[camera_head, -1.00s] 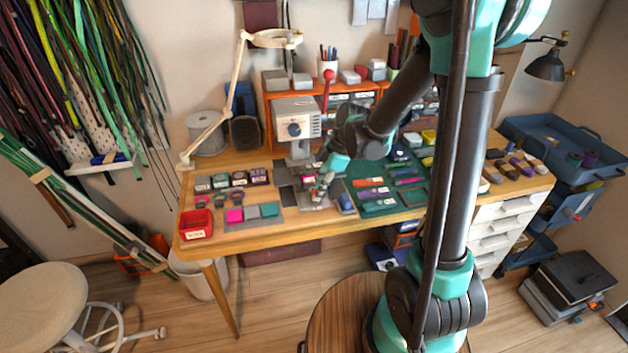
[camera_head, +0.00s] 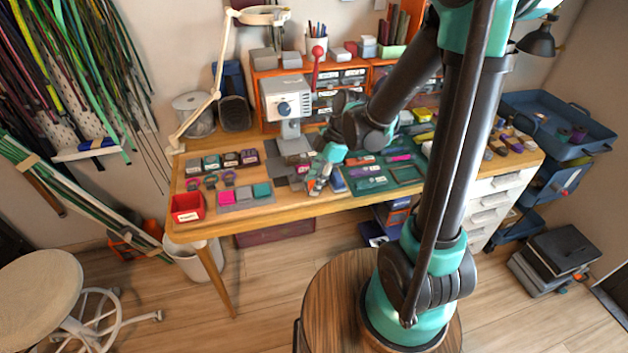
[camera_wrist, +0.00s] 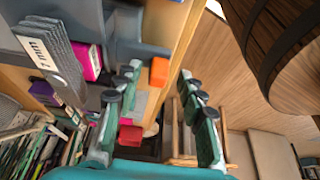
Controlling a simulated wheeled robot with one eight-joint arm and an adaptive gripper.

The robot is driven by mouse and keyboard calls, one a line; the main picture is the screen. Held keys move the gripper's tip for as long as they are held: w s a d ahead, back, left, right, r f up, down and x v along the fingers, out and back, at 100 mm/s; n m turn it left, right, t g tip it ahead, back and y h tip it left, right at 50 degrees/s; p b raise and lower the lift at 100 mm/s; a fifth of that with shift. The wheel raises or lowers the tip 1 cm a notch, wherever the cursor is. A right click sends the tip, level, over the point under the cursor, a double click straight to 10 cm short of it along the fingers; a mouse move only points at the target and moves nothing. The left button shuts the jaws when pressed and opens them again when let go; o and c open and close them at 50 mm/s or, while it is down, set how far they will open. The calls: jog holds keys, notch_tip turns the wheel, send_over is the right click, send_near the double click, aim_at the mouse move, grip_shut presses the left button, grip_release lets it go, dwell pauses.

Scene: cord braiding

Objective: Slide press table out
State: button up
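The grey press (camera_head: 287,103), with a round dark dial and a red-knobbed lever, stands on the workbench. Its grey press table (camera_head: 299,182) sits low at the front of the press, partly hidden by my gripper. My gripper (camera_head: 317,186) is low at the bench's front edge, just right of the press table. A grey surface (camera_wrist: 135,48) and a small orange block (camera_wrist: 159,71) lie beyond the left finger. I cannot tell whether a finger touches the press table.
A red bin (camera_head: 187,207) and pink, grey and teal pieces (camera_head: 245,195) lie left of the gripper. A green mat (camera_head: 385,175) with coloured pieces lies to the right. A white magnifier arm (camera_head: 205,110) stands at left.

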jog(key=shift+r, duration=0.1)
jog(key=v, duration=1.1)
jog(key=shift+r, duration=0.4)
